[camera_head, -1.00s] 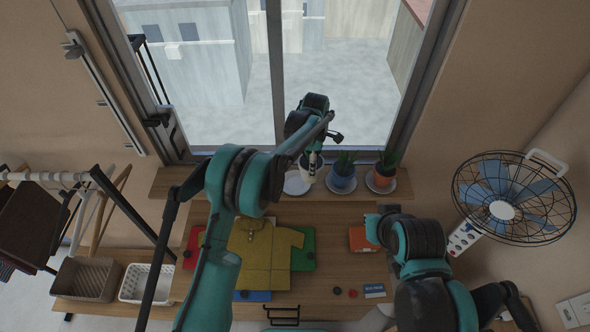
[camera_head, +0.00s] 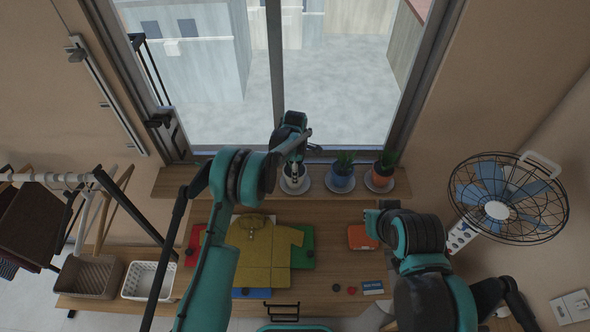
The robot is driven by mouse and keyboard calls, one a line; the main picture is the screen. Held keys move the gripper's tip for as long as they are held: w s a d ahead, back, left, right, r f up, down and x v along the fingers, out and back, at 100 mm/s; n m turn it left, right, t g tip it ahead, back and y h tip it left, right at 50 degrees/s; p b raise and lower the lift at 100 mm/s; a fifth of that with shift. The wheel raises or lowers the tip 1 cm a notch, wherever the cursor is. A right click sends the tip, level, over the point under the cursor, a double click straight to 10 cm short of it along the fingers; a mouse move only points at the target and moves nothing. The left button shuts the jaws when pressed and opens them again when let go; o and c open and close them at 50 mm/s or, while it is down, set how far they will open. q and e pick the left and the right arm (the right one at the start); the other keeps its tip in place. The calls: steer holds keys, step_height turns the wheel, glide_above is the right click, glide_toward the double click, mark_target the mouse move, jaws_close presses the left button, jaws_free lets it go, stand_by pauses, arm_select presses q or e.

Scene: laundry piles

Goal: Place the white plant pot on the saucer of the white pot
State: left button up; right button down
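The white plant pot (camera_head: 293,186) is over the left saucer (camera_head: 284,191) on the window shelf. It looks upright, and I cannot tell from this angle whether it rests fully on the saucer. My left gripper (camera_head: 294,173) reaches down from above to the pot's rim, its fingers close together on it. The fingers and hand hide part of the pot. My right gripper (camera_head: 372,222) hangs over the desk's right part, beside an orange item, away from the pots. Its fingers are too small and covered to read.
To the right on the shelf (camera_head: 230,183), a blue pot (camera_head: 341,177) and an orange pot (camera_head: 381,176) with plants stand on saucers. A yellow shirt (camera_head: 262,245) lies on the desk. An orange box (camera_head: 361,238) and a fan (camera_head: 510,198) are at right. Baskets (camera_head: 140,281) sit at left.

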arm_select(q)
steer(key=o, duration=1.5)
step_height(320, 180, up, 12)
steer(key=shift+r+b, duration=0.1)
steer(key=shift+b, duration=0.95)
steer(key=s+a+r+m+t, duration=0.3)
steer(key=s+a+r+m, duration=0.6)
steer(key=s+r, duration=0.55)
steer(key=s+a+m+t, duration=0.1)
steer(key=s+a+m, duration=0.2)
steer(key=s, duration=0.3)
steer(key=s+a+f+m+t, duration=0.1)
steer(key=s+a+m, duration=0.1)
steer(key=s, duration=0.4)
steer(key=s+a+f+m+t, duration=0.1)
steer(key=s+a+m+t, duration=0.1)
steer(key=s, duration=0.5)
steer(key=shift+s+a+m, duration=0.1)
steer(key=shift+a+m, duration=0.75)
steer(key=shift+m, duration=0.15)
